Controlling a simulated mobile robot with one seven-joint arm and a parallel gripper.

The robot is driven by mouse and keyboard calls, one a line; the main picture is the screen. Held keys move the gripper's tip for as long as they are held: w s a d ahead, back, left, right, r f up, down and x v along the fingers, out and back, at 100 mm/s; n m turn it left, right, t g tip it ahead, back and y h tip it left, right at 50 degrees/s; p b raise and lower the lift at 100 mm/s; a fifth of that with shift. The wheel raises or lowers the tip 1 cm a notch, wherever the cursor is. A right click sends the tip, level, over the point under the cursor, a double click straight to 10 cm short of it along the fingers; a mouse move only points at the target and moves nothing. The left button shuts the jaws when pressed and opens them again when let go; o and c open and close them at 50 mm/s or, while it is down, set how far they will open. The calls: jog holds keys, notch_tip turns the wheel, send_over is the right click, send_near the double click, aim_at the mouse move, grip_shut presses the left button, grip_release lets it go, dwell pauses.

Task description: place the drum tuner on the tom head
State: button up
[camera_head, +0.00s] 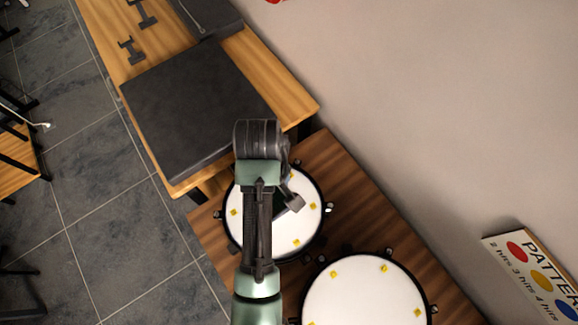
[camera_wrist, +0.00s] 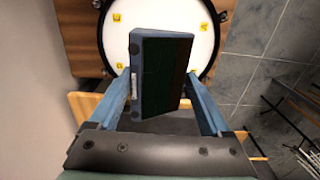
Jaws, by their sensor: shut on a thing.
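The drum tuner (camera_wrist: 160,72) is a dark box with a blue-grey edge, seen in the wrist view between the two fingers. My gripper (camera_wrist: 162,88) is shut on it. A round white tom head (camera_wrist: 118,40) with yellow square marks and a black rim lies beyond the tuner. In the head view the same drum head (camera_head: 308,190) is partly covered by my arm, and a small dark piece (camera_head: 294,203), apparently the tuner, shows over it. I cannot tell whether the tuner touches the head.
A second white drum head (camera_head: 365,300) stands at the lower right on the brown wooden surface (camera_head: 385,228). A wooden table (camera_head: 290,88) with a large dark slab (camera_head: 190,105) lies at the upper left. A sign (camera_head: 540,275) leans at the right by the wall.

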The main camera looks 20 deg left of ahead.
notch_tip(320, 180, down, 2)
jog(key=shift+w+f+b, duration=0.1)
jog(key=shift+f+b, duration=0.15)
jog(key=shift+b, duration=0.3)
jog(key=shift+s+f+b, duration=0.3)
jog(key=shift+f+b, duration=0.1)
jog(key=shift+b, duration=0.2)
jog(key=f, duration=0.5)
jog(key=shift+w+p, duration=0.2)
jog(key=shift+p, duration=0.1)
jog(key=shift+f, duration=2.5)
jog(key=shift+f, duration=0.2)
jog(key=o, duration=1.3)
jog(key=shift+r, duration=0.1)
